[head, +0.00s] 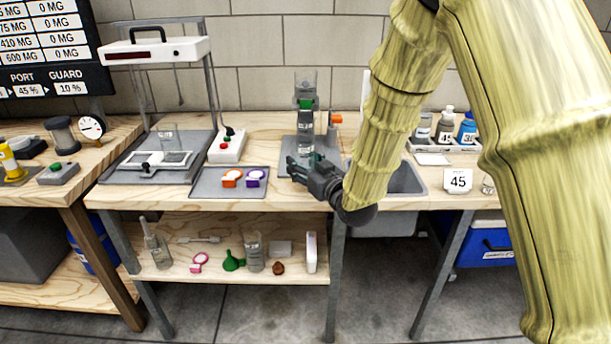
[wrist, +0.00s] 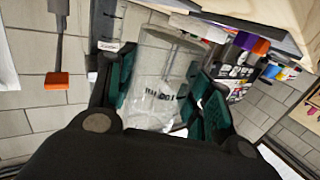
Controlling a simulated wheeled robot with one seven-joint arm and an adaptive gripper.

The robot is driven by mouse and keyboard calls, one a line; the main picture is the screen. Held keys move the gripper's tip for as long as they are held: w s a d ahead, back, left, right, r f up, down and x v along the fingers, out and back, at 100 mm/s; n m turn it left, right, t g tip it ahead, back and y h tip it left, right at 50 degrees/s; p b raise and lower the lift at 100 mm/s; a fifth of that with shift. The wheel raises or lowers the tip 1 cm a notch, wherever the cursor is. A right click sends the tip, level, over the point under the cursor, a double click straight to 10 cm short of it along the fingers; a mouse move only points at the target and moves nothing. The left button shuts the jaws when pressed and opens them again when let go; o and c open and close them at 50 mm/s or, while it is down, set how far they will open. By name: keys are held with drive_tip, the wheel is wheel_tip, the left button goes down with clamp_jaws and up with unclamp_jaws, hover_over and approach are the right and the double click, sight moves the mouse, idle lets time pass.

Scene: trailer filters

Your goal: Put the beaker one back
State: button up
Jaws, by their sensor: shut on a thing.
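My gripper (head: 305,170) is in front of the filter stand in the head view, over the front edge of the bench. In the wrist view my gripper (wrist: 165,95) has its green-padded fingers on both sides of a clear beaker (wrist: 160,75) with dark upside-down print, and is shut on it. The held beaker looks tilted in that view. In the head view I cannot make it out clearly against the gripper and filter stand. Another clear beaker (head: 170,138) stands on the grey base of the stirrer stand at left. I see no number one on either beaker.
The filter column (head: 305,100) stands close behind my gripper. A grey tray (head: 210,188) with orange and purple pieces lies to its left, a sink (head: 405,180) to its right. A "45" card (head: 458,181) and bottles (head: 446,125) are farther right. A lower shelf (head: 210,270) holds glassware.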

drive_tip(key=shift+f, duration=1.75)
drive_tip(key=shift+f, duration=0.2)
drive_tip(key=o, duration=1.2)
drive_tip(key=shift+r, duration=0.2)
drive_tip(key=v, duration=1.2)
